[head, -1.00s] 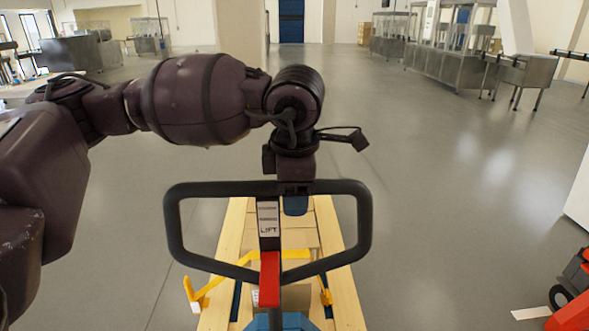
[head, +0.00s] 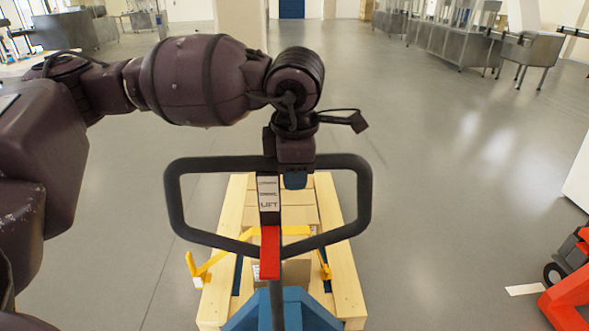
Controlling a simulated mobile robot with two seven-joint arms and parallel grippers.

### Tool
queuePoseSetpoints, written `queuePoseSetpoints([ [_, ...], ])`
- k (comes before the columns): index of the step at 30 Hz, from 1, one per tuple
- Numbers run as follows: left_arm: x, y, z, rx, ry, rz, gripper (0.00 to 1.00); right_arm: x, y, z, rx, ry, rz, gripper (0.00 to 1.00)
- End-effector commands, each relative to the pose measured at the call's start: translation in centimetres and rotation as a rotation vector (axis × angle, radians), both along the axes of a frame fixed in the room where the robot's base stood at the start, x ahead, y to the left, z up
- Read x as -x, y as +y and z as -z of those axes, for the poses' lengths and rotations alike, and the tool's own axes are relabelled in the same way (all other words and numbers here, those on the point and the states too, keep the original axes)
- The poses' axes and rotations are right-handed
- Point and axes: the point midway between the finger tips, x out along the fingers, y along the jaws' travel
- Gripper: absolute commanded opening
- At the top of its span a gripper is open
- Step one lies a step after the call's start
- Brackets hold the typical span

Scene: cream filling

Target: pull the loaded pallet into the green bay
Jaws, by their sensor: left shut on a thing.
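My left gripper (head: 295,172) is shut on the top bar of the black loop handle (head: 368,205) of a pallet jack, in the middle of the head view. The handle has a LIFT label and a red lever (head: 270,252). Below it is the jack's blue body (head: 283,312). The handle and my gripper hide part of the load. No green bay shows. My right gripper is not in view.
An orange-red machine (head: 570,295) with a black wheel stands at the lower right, near a white floor mark (head: 525,290). Steel equipment (head: 450,45) lines the back right. A pale pillar (head: 240,22) stands at the back.

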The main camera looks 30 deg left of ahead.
Motion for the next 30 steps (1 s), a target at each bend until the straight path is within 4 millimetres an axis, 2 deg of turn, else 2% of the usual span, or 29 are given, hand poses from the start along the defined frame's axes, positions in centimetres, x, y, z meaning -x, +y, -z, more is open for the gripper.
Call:
queuePoseSetpoints([
  [16,-0.01,0.00,-0.06,-0.001,-0.001,0.000,0.00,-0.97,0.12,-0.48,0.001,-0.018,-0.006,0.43],
  [30,-0.02,0.01,-0.09,0.000,-0.002,0.000,0.00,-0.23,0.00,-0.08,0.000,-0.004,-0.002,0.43],
])
